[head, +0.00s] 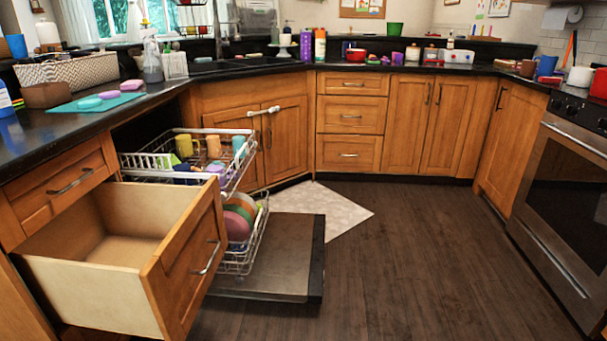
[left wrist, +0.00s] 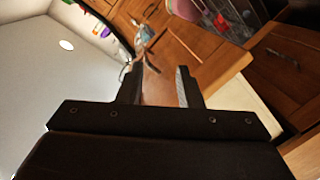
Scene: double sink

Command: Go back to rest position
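My left gripper (left wrist: 160,85) shows in the left wrist view with its two fingers apart and nothing between them. Beyond the fingers are wooden cabinet fronts and the pulled-out drawer (left wrist: 262,100). Neither of my grippers shows in the head view, and my right gripper is in no view.
In the head view an empty open drawer (head: 110,252) juts out at the lower left. Behind it the dishwasher door (head: 285,250) is down and its loaded racks (head: 180,162) are pulled out. An oven (head: 568,190) stands at the right. The middle floor (head: 410,265) is clear.

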